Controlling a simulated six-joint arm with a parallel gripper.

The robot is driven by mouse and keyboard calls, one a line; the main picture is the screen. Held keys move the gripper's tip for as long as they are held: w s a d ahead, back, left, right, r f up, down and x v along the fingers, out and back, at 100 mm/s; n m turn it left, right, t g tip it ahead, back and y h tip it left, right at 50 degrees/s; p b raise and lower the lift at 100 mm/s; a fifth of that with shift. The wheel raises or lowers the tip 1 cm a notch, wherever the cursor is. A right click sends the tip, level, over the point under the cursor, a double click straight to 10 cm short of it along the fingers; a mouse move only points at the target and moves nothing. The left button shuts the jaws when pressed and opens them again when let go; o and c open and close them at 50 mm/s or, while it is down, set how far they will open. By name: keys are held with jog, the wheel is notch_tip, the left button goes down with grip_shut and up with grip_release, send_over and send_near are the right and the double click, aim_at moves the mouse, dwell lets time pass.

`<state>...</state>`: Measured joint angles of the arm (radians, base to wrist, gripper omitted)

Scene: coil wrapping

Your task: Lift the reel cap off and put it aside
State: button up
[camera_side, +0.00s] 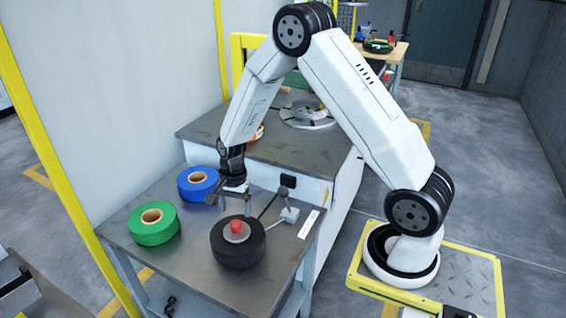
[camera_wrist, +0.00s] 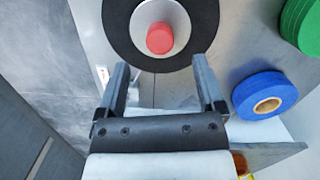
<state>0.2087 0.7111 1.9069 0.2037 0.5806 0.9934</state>
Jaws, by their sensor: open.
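The reel cap (camera_side: 236,228) is a grey disc with a red knob on top, set in the middle of a black reel (camera_side: 238,252) on the grey table. In the wrist view the red knob (camera_wrist: 159,38) stands at the centre of the pale cap (camera_wrist: 158,12), with the black reel (camera_wrist: 118,35) around it. My gripper (camera_side: 235,205) is open and empty, above the table just behind the reel in the side view. In the wrist view its two fingers (camera_wrist: 160,72) point toward the cap, apart from each other, with the red knob ahead between them.
A green roll (camera_side: 153,224) and a blue roll (camera_side: 198,184) lie on the table (camera_side: 190,270) left of the reel. A small grey stand (camera_side: 289,212) with a rod is to the right. A higher cabinet top (camera_side: 290,150) rises behind.

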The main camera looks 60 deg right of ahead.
aim_at(235, 222)
jog(key=shift+s+a+f, duration=0.1)
jog(key=shift+a+f, duration=0.1)
jog(key=shift+f, duration=1.25)
jog(key=shift+a+f, duration=0.15)
jog(key=shift+f, duration=1.3)
grip_shut()
